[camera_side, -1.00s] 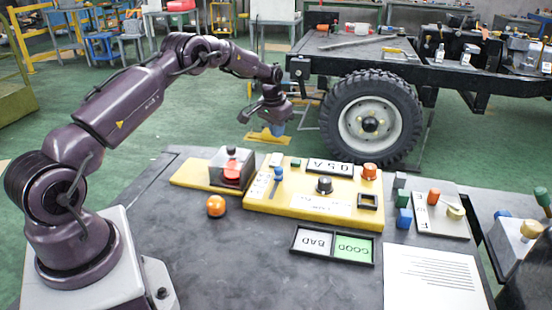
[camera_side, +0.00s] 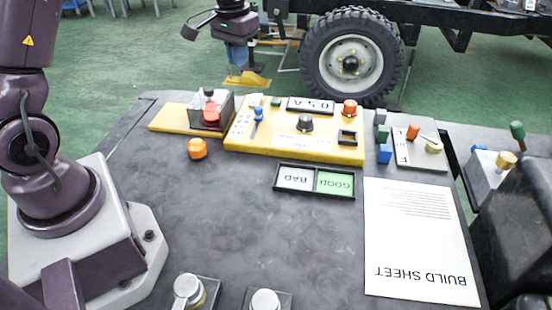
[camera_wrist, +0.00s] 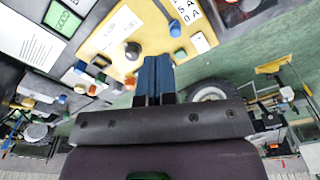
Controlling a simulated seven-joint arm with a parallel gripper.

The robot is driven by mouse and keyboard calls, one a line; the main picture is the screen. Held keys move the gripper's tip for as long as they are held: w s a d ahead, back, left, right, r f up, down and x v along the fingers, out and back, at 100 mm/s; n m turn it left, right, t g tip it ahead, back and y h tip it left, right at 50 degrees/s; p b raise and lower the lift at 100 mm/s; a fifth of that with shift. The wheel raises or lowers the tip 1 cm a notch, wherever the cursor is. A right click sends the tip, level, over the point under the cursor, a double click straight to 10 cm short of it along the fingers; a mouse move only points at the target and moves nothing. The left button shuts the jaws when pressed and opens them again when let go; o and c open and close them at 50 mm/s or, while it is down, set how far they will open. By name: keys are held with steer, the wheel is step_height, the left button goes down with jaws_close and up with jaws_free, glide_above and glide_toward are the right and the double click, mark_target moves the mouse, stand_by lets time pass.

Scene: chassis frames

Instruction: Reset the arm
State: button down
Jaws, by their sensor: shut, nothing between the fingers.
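My gripper (camera_side: 240,60) hangs at the top of the side view, beyond the back edge of the grey table and left of the wheel. Its fingers point down and look empty. In the wrist view its blue fingers (camera_wrist: 157,78) are together, with nothing between them. The rest of my arm leaves the side view at the top, so its full pose is hidden.
On the table are a yellow panel (camera_side: 290,147) with knobs, an orange dome (camera_side: 197,149), a BAD/GOOD tray (camera_side: 315,194) and a build sheet (camera_side: 420,240). A wheeled chassis (camera_side: 345,60) stands behind. Table space left of the sheet is clear.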

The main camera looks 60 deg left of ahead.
steer(key=s+d+r+m+t, duration=0.1)
steer(key=s+d+r, duration=0.3)
steer(key=s, duration=0.2)
steer(key=s+d+r+m+t, duration=0.1)
steer(key=s+d+r+t, duration=0.1)
steer(key=s+d+r, duration=0.2)
steer(key=s+d+r+m+t, duration=0.1)
steer(key=s+d+r, duration=0.3)
steer(key=s, duration=0.6)
steer(key=shift+s+d+t, duration=0.2)
steer(key=shift+d+t, duration=0.3)
steer(key=shift+d, duration=0.75)
